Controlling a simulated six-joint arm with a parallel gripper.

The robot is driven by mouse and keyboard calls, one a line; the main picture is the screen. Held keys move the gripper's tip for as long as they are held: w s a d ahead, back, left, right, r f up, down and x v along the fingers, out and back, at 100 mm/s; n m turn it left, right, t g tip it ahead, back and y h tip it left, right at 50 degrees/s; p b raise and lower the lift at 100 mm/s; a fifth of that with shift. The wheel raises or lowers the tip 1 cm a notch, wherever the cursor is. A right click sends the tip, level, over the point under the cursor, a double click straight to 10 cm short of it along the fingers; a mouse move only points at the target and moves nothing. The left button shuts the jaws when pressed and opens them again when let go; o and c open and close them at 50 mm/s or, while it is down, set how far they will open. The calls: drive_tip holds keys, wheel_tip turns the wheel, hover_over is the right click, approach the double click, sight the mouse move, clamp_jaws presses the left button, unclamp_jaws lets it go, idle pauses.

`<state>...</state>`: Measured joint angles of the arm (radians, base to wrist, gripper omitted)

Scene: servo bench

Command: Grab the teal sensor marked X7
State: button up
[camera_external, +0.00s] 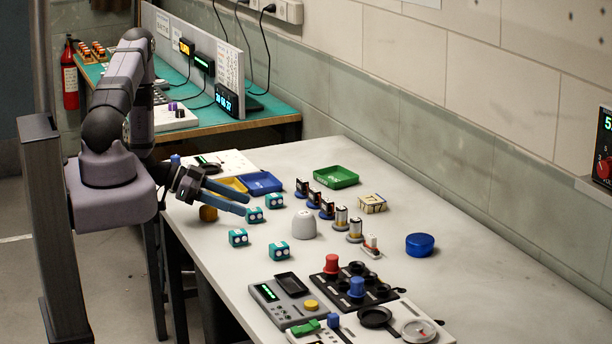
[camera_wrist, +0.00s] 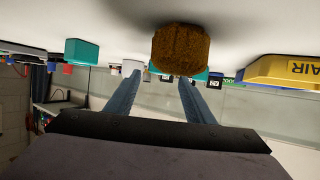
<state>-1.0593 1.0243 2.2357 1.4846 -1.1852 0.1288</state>
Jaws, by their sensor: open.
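Several teal sensor cubes with pale round faces stand on the bench in the external view: one (camera_external: 274,201) behind my fingertips, one (camera_external: 254,215) close by them, one (camera_external: 238,238) further front and one (camera_external: 279,251) to the right. Their marks are too small to read, so I cannot tell which is X7. My gripper (camera_external: 247,204) is open and empty, its blue fingers reaching out low over the bench. In the wrist view a teal cube (camera_wrist: 82,52) shows left of the fingers (camera_wrist: 160,78). More teal is partly hidden behind a brown block.
The rough brown block (camera_wrist: 180,50) also shows below my fingers in the external view (camera_external: 208,213). Blue (camera_external: 262,184) and yellow (camera_external: 232,186) trays lie behind. Control boxes (camera_external: 290,303) fill the front.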

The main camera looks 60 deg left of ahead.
sight(251, 209)
drive_tip(key=shift+w+d+f+p, duration=0.3)
drive_tip(key=shift+w+p, duration=0.15)
drive_tip(key=shift+p, duration=0.1)
drive_tip(key=shift+p+x, duration=0.8)
drive_tip(key=shift+x, duration=1.15)
drive_tip(key=shift+f, duration=0.15)
drive_tip(key=c, duration=1.2)
